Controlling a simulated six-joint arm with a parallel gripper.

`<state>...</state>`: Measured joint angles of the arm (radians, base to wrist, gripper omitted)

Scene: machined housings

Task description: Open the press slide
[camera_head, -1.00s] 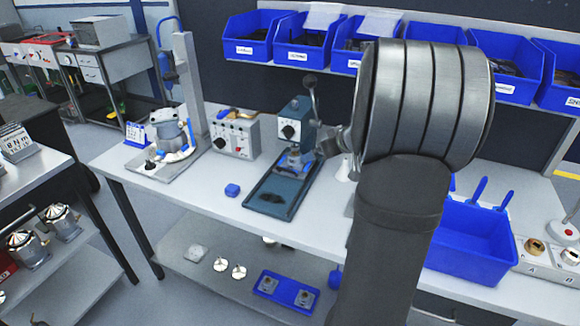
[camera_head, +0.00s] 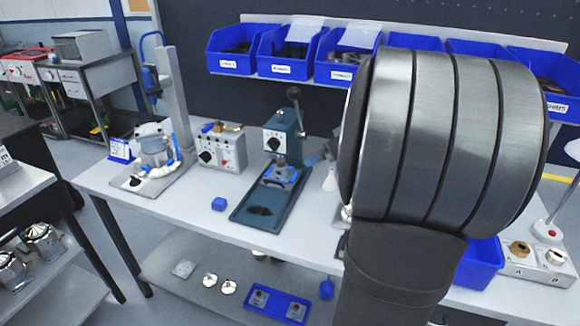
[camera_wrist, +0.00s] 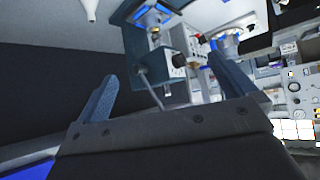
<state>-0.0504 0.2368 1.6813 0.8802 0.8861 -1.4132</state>
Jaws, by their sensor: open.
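The press (camera_head: 284,140) is a blue-grey block with a black dial and a lever on a dark tray-like base (camera_head: 262,208), standing on the bench. A small metal and blue part (camera_head: 281,174), which may be the slide, sits under its head; I cannot tell whether it is open. In the wrist view the press (camera_wrist: 165,45) appears tilted beyond my fingers, its rod-like lever pointing toward me. My gripper (camera_wrist: 163,68) is open and empty, its two dark fingers apart, with no visible contact. In the head view my arm hides most of the gripper.
A grey control box (camera_head: 221,148) and a fixture with a column (camera_head: 155,150) stand left of the press. Blue bins (camera_head: 285,55) line the back. A blue bin (camera_head: 480,263) is partly behind my arm.

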